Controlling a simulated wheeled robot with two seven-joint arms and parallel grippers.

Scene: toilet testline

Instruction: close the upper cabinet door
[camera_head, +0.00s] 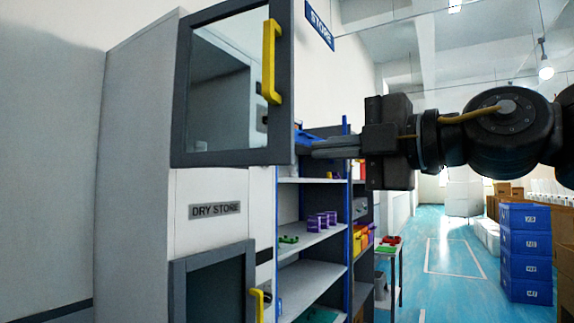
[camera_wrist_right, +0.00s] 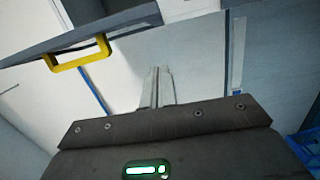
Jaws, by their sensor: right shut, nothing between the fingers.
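The upper cabinet door (camera_head: 283,80) has a dark grey frame, a glass pane and a yellow handle (camera_head: 270,62) near its right edge. It appears to stand ajar, its right side out from the cabinet (camera_head: 135,150). My right gripper (camera_head: 318,147) reaches in from the right, shut and empty, its fingertips close to the door's lower right edge. I cannot tell whether they touch. In the right wrist view the fingers (camera_wrist_right: 157,85) are together, with the door (camera_wrist_right: 125,20) and yellow handle (camera_wrist_right: 78,54) at upper left. My left gripper is not in view.
A lower door (camera_head: 210,262) with a yellow handle sits below the DRY STORE label (camera_head: 214,210). Open shelves (camera_head: 312,240) with small items stand right of the cabinet, behind my gripper. Blue crates (camera_head: 525,250) are stacked at the far right. Blue floor (camera_head: 450,262) is open between.

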